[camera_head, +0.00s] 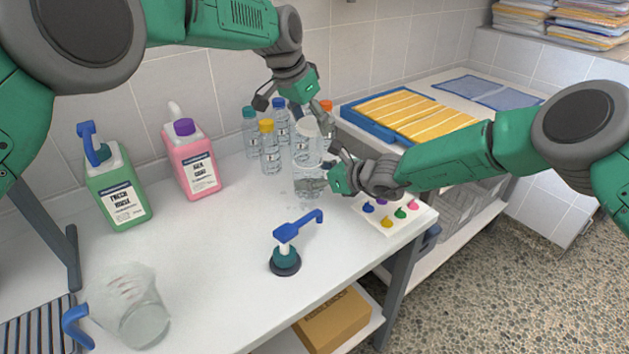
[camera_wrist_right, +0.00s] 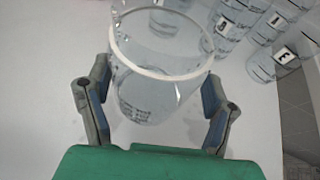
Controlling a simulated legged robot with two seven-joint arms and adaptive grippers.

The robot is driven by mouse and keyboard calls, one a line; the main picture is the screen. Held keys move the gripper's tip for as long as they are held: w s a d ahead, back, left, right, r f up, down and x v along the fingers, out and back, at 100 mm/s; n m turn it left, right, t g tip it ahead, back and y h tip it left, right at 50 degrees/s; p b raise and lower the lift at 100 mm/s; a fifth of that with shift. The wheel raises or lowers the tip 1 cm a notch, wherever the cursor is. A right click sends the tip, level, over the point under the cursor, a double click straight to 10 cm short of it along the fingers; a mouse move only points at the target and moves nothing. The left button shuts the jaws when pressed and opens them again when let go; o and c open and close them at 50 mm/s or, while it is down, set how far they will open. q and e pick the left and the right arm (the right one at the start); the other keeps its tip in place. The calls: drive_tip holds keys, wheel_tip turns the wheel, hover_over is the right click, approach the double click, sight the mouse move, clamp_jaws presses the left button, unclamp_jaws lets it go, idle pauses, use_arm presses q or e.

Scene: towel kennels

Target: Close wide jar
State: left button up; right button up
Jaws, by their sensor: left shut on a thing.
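The wide clear jar (camera_head: 309,184) stands upright on the white table. In the right wrist view, the jar (camera_wrist_right: 150,90) has a pale round rim at its top. My right gripper (camera_head: 325,168) is around the jar's sides. In its wrist view, my right gripper (camera_wrist_right: 155,85) has its fingers apart, one on each side of the jar, with small gaps. My left gripper (camera_head: 294,105) is above the jar, pointing down, and is shut on a pale round thing, seemingly the lid (camera_head: 306,125). Clear bottles behind it make its outline hard to tell.
Capped clear bottles (camera_head: 269,150) stand close behind the jar. A pink bottle (camera_head: 195,165) and green bottle (camera_head: 119,195) are at the left.

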sight(303, 149)
use_arm(q)
drive_tip(key=shift+a, duration=1.05)
use_arm(e)
drive_tip(key=shift+a, duration=0.9)
drive_tip(key=c, duration=1.1)
use_arm(q)
drive_tip(key=shift+a, duration=0.3)
use_arm(e)
drive_tip(key=shift+a, duration=0.25)
drive_tip(key=shift+c, duration=0.2)
use_arm(q)
drive_tip(key=shift+a+f, duration=0.15)
drive_tip(key=shift+f, duration=0.2)
use_arm(e)
drive_tip(key=shift+a, duration=0.1)
drive_tip(key=shift+d, duration=1.2)
drive_tip(key=shift+a, duration=1)
drive_tip(key=shift+d, duration=0.85)
drive_tip(key=shift+a, duration=0.7)
drive_tip(key=shift+d, duration=0.5)
use_arm(q)
drive_tip(key=x, duration=0.2)
drive_tip(key=s+x, duration=0.1)
drive_tip(key=x, duration=0.3)
drive_tip(key=shift+a+f, duration=0.3)
drive_tip(key=shift+f, duration=0.3)
use_arm(e)
drive_tip(key=shift+a, duration=0.1)
